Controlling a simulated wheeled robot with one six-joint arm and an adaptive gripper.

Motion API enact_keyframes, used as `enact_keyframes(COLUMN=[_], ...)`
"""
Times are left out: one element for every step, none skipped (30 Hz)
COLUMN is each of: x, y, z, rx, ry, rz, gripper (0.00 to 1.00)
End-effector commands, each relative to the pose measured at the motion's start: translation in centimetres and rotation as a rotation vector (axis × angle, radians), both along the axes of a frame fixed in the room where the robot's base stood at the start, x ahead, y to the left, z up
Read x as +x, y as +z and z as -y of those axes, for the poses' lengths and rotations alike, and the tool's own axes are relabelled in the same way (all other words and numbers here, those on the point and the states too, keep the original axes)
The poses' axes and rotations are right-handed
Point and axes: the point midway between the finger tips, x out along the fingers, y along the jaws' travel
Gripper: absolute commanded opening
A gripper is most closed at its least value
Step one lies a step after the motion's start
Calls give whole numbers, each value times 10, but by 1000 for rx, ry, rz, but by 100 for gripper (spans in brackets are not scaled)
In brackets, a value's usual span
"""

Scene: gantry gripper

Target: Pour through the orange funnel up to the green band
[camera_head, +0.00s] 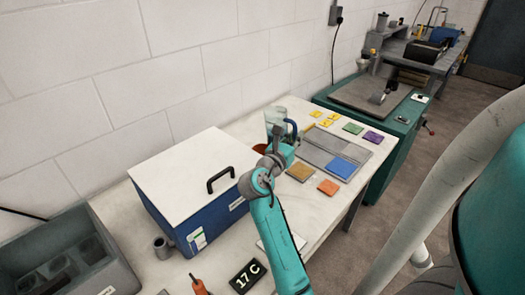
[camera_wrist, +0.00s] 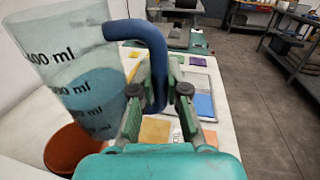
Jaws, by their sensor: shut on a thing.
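A clear measuring jug (camera_wrist: 60,40) with blue liquid in its lower part and a blue handle (camera_wrist: 150,40) fills the left of the wrist view. My gripper (camera_wrist: 160,105) is shut on the handle. In the head view the jug (camera_head: 274,117) is beyond my gripper, near the wall. An orange funnel (camera_wrist: 72,150) shows partly below the jug in the wrist view; in the head view only a sliver of it (camera_head: 260,148) shows beside my arm. Whether the jug touches the funnel is unclear. What is under the funnel and the green band are hidden.
A blue box with a white lid (camera_head: 190,170) stands left of my arm. A grey tray (camera_head: 320,150) and several coloured squares, such as an orange one (camera_head: 328,187), lie to the right.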

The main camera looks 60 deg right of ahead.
Motion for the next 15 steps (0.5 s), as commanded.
enact_keyframes(x=[1,2,4,5,6,6,6,6,6,6,6,6,6,6,6], y=[-1,-2,-3,-5,-7,-8,-8,-8,-8,-8,-8,-8,-7,-6,-4], z=[-1,-1,-2,-3,-3,-4,-4,-4,-3,-3,-3,-3,-3,-3,-3], rx=[7,14,25,35,43,51,53,52,52,52,52,51,51,51,50], ry=[1,1,2,2,2,2,2,2,2,2,2,1,1,1,1], rz=[13,27,45,61,76,86,89,88,87,87,87,87,87,87,88], gripper=[0,0,0,0,0,0,0,0,0,0,0,0,0,0,0])
